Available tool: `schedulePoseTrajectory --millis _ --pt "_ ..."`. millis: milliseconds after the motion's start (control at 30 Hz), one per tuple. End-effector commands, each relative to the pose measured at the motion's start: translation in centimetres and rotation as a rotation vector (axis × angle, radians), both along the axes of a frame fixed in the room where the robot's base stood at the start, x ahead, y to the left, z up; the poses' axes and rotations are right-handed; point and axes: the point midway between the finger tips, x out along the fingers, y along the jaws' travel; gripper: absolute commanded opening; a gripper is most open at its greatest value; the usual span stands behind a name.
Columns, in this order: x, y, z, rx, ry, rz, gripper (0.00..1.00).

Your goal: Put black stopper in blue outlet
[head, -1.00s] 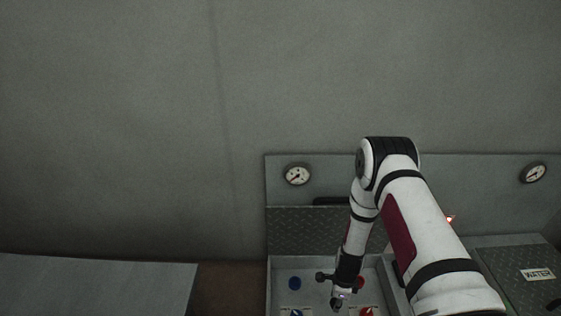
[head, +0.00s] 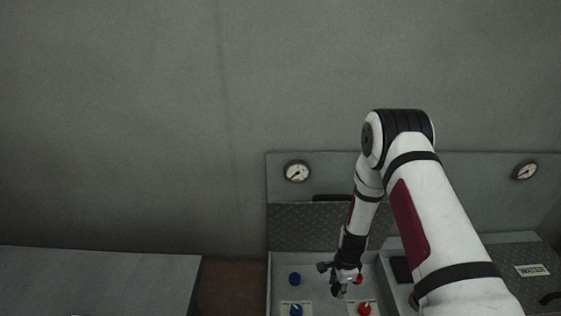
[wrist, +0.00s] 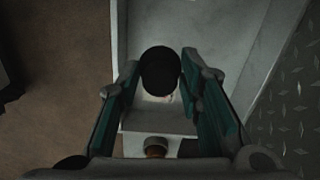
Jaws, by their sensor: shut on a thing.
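My gripper (head: 345,284) is over the grey basin in the head view, right of the blue round fittings. In the wrist view its green-padded fingers (wrist: 160,88) are shut on the black stopper (wrist: 159,69), whose round dark top shows between them. The stopper cannot be made out clearly in the head view. A blue round fitting (head: 295,279) sits on the basin floor at the left; it looks like the blue outlet. A second blue piece (head: 296,309), on a pale label plate, is below it. The blue fittings do not show in the wrist view.
A red knob (head: 365,309) is right of my gripper. The grey basin's left rim (head: 269,285) stands beside a brown floor gap. A diamond-plate panel (head: 290,228) and a gauge (head: 297,171) are behind. A WATER label (head: 532,271) is at the right. A grey table (head: 100,280) is at the left.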

Motion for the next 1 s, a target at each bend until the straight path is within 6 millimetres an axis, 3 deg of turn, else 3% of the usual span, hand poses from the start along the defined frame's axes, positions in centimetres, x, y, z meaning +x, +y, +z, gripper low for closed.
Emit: schedulePoseTrajectory --millis 167,333,600,800,1000 --pt "1.5 0.2 5.5 0.003 -0.013 0.231 0.1" --pt "2.3 0.3 12.2 0.003 -0.02 0.532 0.1" --pt "1.5 0.2 22.3 -0.007 -0.023 1.0 0.1" --pt "0.0 0.0 27.7 -0.013 -0.017 1.268 0.1" --pt "-1.6 -0.3 31.8 -0.02 -0.011 1.473 0.1"
